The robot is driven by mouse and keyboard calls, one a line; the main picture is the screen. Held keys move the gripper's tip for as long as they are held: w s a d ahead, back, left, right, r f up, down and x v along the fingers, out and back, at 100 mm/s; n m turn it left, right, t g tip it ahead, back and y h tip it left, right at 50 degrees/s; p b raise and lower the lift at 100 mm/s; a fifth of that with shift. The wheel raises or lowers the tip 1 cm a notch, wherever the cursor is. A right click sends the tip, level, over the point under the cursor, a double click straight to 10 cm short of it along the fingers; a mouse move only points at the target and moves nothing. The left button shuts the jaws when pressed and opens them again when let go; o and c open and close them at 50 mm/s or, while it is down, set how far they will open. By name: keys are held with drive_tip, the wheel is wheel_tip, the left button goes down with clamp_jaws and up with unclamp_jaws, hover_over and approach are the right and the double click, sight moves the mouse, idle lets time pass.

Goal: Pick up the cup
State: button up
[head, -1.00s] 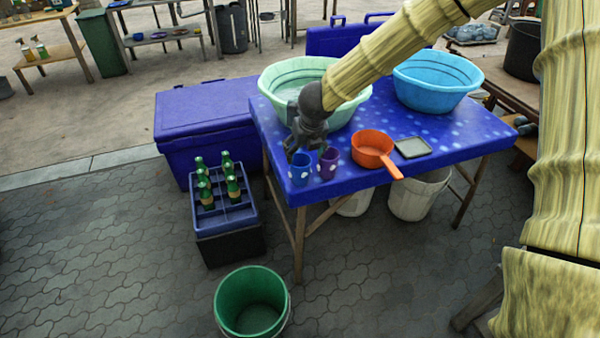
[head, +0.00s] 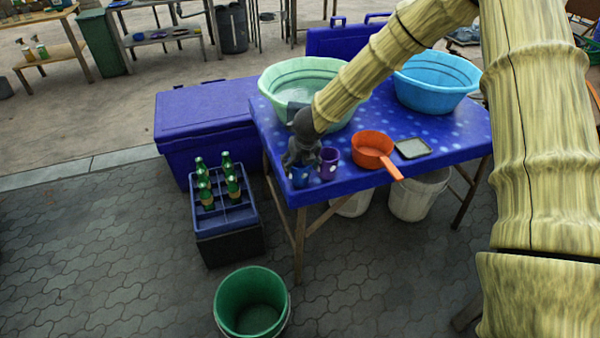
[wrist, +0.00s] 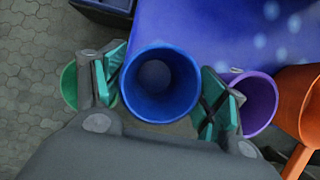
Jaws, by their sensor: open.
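A blue cup (head: 300,177) stands upright at the front left corner of the blue table (head: 440,160). In the wrist view I look down into the blue cup (wrist: 160,84), which sits between my two teal finger pads. My gripper (head: 300,163) is low over it, open, with one finger on each side; I cannot tell if either finger touches it. In the wrist view my gripper (wrist: 168,95) is also seen spread. A purple cup (head: 328,163) stands just to the right, close beside the right finger. It also shows in the wrist view (wrist: 260,100).
An orange pan (head: 372,148) and a small grey tray (head: 413,148) lie to the right. A mint basin (head: 280,80) and a light blue basin (head: 435,85) stand behind. A bottle crate (head: 225,215) and a green bucket (head: 250,303) are on the floor.

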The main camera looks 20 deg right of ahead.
drive_tip(key=c, duration=0.8)
drive_tip(key=shift+r, duration=0.1)
